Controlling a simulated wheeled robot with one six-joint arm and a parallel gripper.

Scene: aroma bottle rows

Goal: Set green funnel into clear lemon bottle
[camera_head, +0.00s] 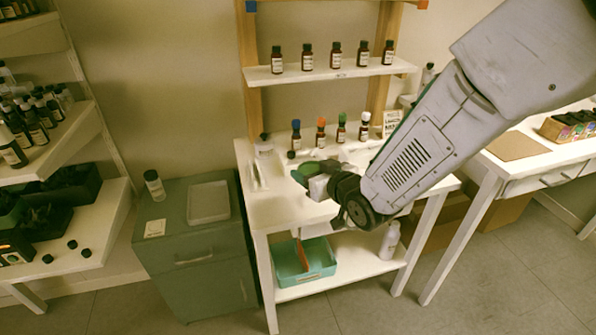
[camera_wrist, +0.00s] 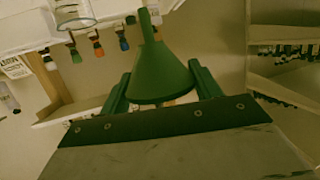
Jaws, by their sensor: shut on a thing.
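The green funnel (camera_wrist: 163,72) is held between the two fingers of my gripper (camera_wrist: 160,84) in the wrist view, its wide end between the fingers and its narrow spout pointing away. In the head view the funnel (camera_head: 306,169) is a small green patch at the tip of my gripper (camera_head: 320,182), above the white table. A clear glass vessel (camera_wrist: 73,12) with a round rim is cut off at the top left of the wrist view, apart from the funnel. It may be the lemon bottle, but no label is readable. I cannot pick it out in the head view.
Small dark bottles with coloured tops, including an orange one (camera_head: 320,132), line the back of the white table (camera_head: 284,212). A shelf (camera_head: 330,73) above holds several brown bottles. A green cabinet (camera_head: 200,247) with a tray (camera_head: 208,202) stands left. A teal bin (camera_head: 304,262) sits below.

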